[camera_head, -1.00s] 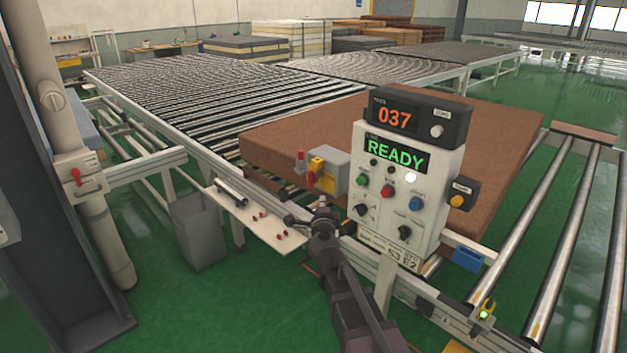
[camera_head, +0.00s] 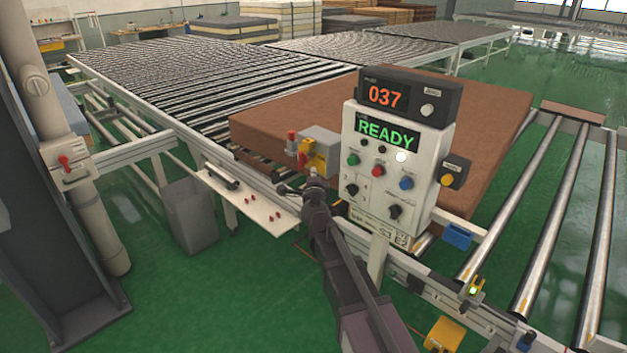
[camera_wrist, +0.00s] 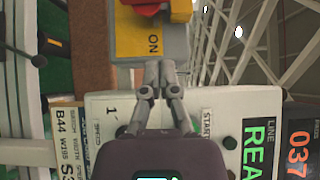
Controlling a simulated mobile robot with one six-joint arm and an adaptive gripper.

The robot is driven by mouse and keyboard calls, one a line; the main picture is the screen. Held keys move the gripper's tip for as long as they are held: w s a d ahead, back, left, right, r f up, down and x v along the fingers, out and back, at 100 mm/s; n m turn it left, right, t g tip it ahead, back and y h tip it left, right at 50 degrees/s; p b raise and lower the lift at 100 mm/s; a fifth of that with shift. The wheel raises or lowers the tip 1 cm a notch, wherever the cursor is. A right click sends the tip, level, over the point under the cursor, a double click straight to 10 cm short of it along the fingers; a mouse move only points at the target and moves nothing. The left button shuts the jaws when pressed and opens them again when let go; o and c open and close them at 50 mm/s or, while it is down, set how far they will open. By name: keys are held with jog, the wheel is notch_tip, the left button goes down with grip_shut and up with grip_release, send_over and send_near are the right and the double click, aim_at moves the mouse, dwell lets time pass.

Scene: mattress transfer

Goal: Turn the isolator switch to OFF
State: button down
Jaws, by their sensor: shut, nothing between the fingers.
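The isolator switch is a grey box (camera_head: 322,143) with a yellow plate (camera_head: 317,160) and a red handle, left of the control panel. In the wrist view the yellow plate (camera_wrist: 140,40) reads "ON" and part of the red handle (camera_wrist: 148,5) shows at the top edge, cut off. My gripper (camera_head: 286,190) is below and in front of the switch box. In the wrist view its fingers (camera_wrist: 159,64) are together and empty, pointing at the lower edge of the yellow plate. Contact with the plate cannot be told.
The control panel (camera_head: 372,215) reads READY, with a 037 display (camera_head: 386,96) above it. A brown mattress (camera_head: 265,130) lies behind on the rollers. A white shelf (camera_head: 250,208) and a grey bin (camera_head: 190,215) are to the left.

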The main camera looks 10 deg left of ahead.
aim_at(304, 156)
jog(key=shift+w+a, duration=0.65)
jog(key=shift+w, duration=0.6)
jog(key=shift+w+a, duration=0.6)
jog(key=shift+w, duration=0.65)
jog(key=shift+w+a, duration=0.65)
jog(key=shift+w, duration=0.6)
